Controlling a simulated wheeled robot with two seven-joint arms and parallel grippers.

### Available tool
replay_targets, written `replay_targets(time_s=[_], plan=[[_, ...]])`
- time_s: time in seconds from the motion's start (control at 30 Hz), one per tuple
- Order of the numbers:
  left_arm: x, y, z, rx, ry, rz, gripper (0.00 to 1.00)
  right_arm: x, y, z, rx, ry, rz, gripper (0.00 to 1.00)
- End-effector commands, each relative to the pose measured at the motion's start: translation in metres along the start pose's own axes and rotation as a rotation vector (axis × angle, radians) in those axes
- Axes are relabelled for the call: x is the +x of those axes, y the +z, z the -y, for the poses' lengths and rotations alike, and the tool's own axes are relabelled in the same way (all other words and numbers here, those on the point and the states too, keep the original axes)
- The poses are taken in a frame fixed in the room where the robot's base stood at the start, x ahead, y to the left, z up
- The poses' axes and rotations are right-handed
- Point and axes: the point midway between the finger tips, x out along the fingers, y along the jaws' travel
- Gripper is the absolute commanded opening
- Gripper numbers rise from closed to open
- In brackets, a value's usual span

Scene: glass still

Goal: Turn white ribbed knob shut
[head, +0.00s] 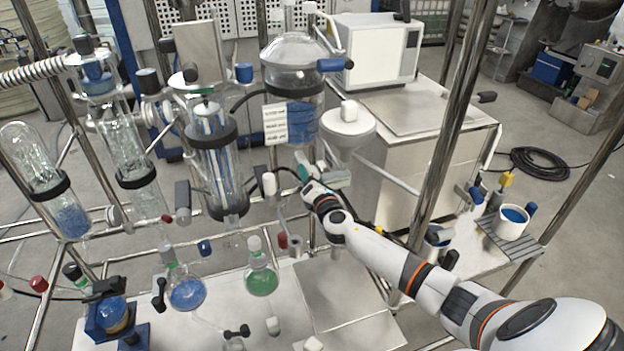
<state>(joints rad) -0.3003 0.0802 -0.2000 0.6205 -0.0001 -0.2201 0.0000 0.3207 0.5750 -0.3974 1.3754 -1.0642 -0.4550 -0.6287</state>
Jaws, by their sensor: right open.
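My right gripper (316,174) reaches in from the lower right and is open, in the middle of the glass still, just below the large round glass vessel (296,88). A small white knob (268,184) stands a little to the left of the gripper, apart from it. It may be the white ribbed knob, but ribs are too small to make out. Whether the knob is open or shut cannot be told. My left gripper is not in view.
Metal frame posts (440,150) stand close to my right arm. A glass condenser (215,160) stands left of the gripper. A bare metal plate (340,291) lies under the forearm.

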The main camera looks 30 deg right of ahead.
Motion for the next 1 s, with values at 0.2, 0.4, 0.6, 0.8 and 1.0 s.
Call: replay_targets(time_s=[0.2, 0.4, 0.6, 0.8, 1.0], plan=[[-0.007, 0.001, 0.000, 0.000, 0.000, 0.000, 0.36, -0.018, -0.001, 0.000, 0.000, 0.002, 0.001, 0.54], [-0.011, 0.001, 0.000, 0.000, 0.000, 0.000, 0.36, -0.034, 0.000, 0.000, 0.000, 0.001, 0.002, 0.54], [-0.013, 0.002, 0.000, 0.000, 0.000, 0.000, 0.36, -0.046, -0.001, 0.000, -0.001, 0.001, 0.000, 0.54], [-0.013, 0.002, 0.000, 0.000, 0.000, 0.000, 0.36, -0.048, -0.001, 0.000, 0.000, 0.000, -0.001, 0.54], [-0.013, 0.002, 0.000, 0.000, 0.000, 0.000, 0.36, -0.047, 0.000, 0.000, 0.000, 0.001, 0.000, 0.54]])
